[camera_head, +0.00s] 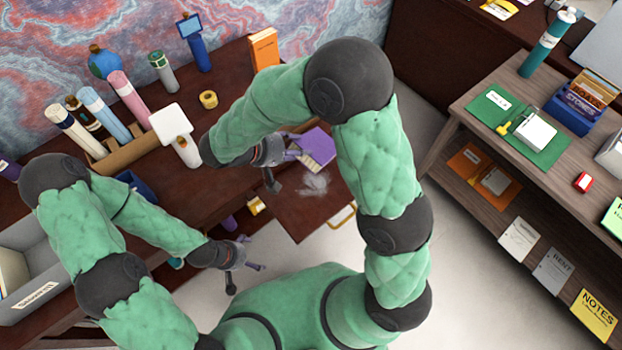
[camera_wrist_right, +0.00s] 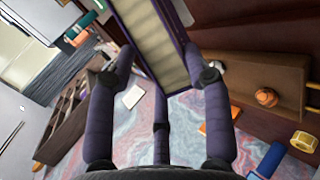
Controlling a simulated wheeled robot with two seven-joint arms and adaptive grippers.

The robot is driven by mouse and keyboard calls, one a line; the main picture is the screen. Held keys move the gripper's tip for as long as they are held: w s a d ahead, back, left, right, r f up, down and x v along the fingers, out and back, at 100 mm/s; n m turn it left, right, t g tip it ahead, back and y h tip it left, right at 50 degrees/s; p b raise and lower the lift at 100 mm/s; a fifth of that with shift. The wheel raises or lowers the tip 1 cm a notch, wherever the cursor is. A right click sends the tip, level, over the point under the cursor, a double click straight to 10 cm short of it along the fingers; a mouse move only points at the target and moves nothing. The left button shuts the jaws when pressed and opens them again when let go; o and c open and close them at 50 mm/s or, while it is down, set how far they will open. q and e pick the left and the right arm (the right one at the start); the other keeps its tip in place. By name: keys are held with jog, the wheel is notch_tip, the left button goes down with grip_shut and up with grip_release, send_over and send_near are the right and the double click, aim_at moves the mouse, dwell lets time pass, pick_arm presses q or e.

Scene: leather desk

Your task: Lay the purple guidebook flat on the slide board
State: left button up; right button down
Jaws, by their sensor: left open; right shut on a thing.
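The purple guidebook (camera_head: 318,146) is in my right gripper (camera_head: 291,147), tilted above the slide board (camera_head: 297,220). In the right wrist view the guidebook (camera_wrist_right: 155,40) shows its cream page edges between purple covers, between the fingers of my right gripper (camera_wrist_right: 158,75). The slide board is a dark brown panel pulled out from the desk, with a yellow handle (camera_head: 342,216) at its front and a pale smudge on top. My right arm hides part of it. My left gripper (camera_head: 250,253) is open and empty, low at the desk's front, left of the board.
The desk (camera_head: 178,190) holds a yellow tape roll (camera_head: 208,99), an orange book (camera_head: 264,48), a white-topped item (camera_head: 169,122) and several tubes in a wooden rack (camera_head: 135,149). A grey bin (camera_head: 32,275) stands at left. A shelf unit (camera_head: 470,110) stands at right, across open floor.

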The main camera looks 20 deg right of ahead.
notch_tip(320, 180, down, 9)
jog(key=b, duration=0.5)
jog(key=shift+b, duration=0.35)
jog(key=c, duration=0.7)
grip_release()
jog(key=p+v, duration=0.3)
jog(key=v, duration=0.5)
